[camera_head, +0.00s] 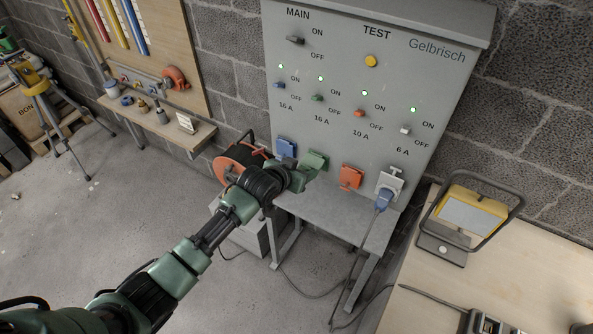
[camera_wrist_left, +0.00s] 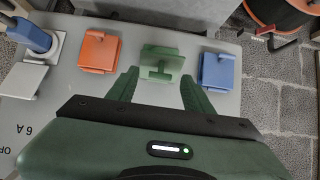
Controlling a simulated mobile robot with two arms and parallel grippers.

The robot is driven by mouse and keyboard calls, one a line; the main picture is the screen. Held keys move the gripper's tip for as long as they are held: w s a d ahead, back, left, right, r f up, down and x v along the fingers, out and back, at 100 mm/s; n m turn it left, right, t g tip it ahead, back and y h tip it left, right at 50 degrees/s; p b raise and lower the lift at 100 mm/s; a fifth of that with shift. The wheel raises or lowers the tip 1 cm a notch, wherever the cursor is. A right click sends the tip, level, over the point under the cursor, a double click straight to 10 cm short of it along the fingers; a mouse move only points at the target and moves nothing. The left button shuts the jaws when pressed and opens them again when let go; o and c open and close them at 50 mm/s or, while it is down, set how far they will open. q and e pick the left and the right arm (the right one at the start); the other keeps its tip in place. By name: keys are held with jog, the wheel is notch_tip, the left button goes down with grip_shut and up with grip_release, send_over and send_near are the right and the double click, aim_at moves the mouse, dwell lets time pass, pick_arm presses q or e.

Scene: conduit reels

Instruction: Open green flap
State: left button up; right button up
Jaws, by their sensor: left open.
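The green flap (camera_head: 318,160) is on the grey panel, in the row of socket covers under the 16 A switch. In the left wrist view, which shows the panel upside down, the green flap (camera_wrist_left: 160,62) looks shut, with a small raised tab. My left gripper (camera_head: 304,175) is right at the green flap in the head view and partly covers it. In the left wrist view the open fingers of my left gripper (camera_wrist_left: 160,76) stand to either side of the flap's lower part in the picture, with nothing held. I cannot tell whether they touch it.
Beside it are a blue flap (camera_head: 287,147) and an orange flap (camera_head: 351,176). A blue plug (camera_head: 384,199) with a cable sits at the white socket. A grey shelf (camera_head: 345,218) juts out below. An orange cable reel (camera_head: 232,163) is close by on the left.

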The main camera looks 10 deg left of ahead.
pick_arm(q)
jog(key=v, duration=0.6)
jog(key=shift+s+a+b, duration=0.15)
jog(key=shift+s+b, duration=0.1)
jog(key=shift+b, duration=0.15)
